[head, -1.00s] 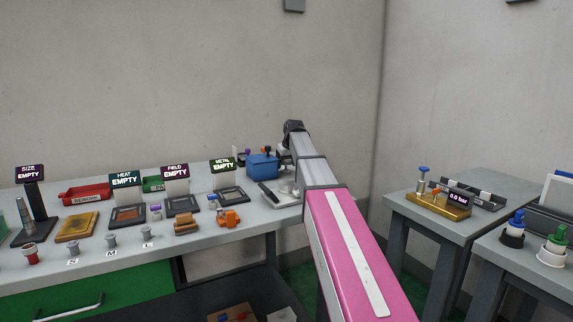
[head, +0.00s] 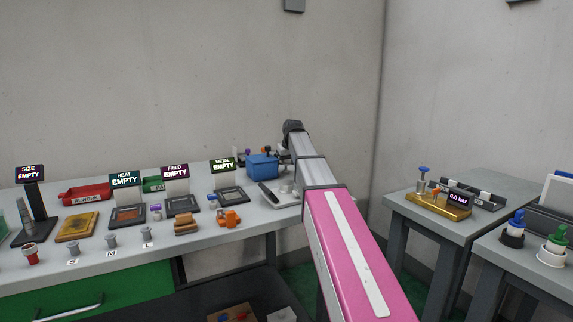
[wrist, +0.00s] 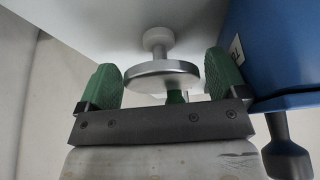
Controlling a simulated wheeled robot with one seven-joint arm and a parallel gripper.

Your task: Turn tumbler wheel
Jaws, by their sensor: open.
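A silver round wheel (wrist: 160,75) on a pale stem shows in the wrist view. It lies between the two green finger pads of my gripper (wrist: 160,82). The jaws are open, with a visible gap on the left; the right pad is close to the rim, and I cannot tell if it touches. A small green piece (wrist: 175,97) shows just under the wheel. In the head view my arm hides the gripper, and I cannot make out the wheel clearly there.
A blue box (head: 262,167) stands on the bench beside my arm; a blue wall (wrist: 285,45) is close to the right finger in the wrist view. Several display stands and trays, such as the metal tray (head: 232,196), fill the bench to the left.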

